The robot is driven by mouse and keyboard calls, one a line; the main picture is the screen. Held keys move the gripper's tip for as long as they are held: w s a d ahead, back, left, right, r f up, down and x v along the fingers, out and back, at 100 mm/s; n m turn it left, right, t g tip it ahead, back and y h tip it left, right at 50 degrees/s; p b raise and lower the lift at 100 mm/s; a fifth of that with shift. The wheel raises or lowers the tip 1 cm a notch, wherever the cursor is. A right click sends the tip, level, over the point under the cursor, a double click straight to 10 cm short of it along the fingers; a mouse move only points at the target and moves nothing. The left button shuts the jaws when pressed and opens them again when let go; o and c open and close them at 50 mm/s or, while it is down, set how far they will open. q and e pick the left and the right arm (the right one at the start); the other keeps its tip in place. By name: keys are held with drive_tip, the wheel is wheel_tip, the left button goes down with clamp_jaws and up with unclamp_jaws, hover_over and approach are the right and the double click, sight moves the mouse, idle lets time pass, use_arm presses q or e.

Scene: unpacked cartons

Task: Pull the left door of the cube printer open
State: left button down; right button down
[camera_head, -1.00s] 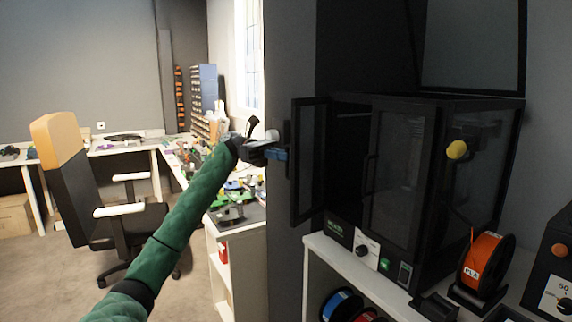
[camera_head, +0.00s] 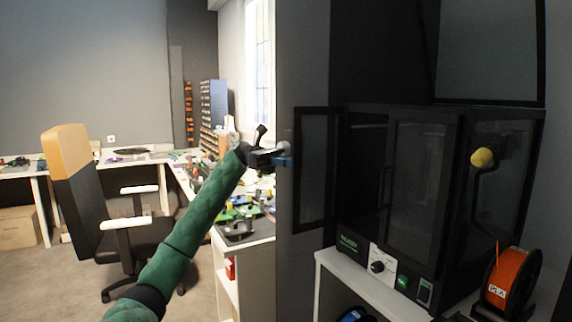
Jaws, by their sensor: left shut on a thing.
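The cube printer (camera_head: 462,200) is a black box with dark glazed panels, standing on a white shelf unit at the right. Its left door (camera_head: 313,168) is a dark framed panel swung out to the left, leaving the left half of the front open. The right door (camera_head: 412,185) looks shut. My left gripper (camera_head: 281,161), on the green-sleeved arm, is at the outer edge of the left door and shut on a part there, apparently its handle. The fingertips partly hide that part. My right gripper is not in view.
An orange filament spool (camera_head: 510,280) stands on the white shelf (camera_head: 372,290) right of the printer's front. An office chair (camera_head: 85,190) and cluttered white desks (camera_head: 185,175) lie to the left. Floor shows between chair and shelf.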

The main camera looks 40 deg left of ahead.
use_arm(q)
drive_tip(key=shift+w+d, duration=0.1)
drive_tip(key=shift+d, duration=0.15)
drive_tip(key=c, duration=1.8)
unclamp_jaws()
drive_tip(key=shift+c, duration=0.2)
drive_tip(key=o, duration=0.3)
drive_tip(key=shift+w+d, duration=0.3)
drive_tip(key=shift+d, duration=0.1)
drive_tip(key=shift+s+a, duration=0.15)
drive_tip(key=shift+a, duration=0.1)
drive_tip(key=shift+w+a+b, duration=0.15)
drive_tip(key=shift+a+b, duration=0.05)
drive_tip(key=shift+a, duration=1.75)
drive_tip(key=shift+w+a+b, duration=0.1)
drive_tip(key=shift+a+b, duration=0.05)
drive_tip(key=shift+a, duration=1.75)
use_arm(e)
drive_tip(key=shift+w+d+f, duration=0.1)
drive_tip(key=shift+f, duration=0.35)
use_arm(q)
drive_tip(key=shift+f, duration=0.1)
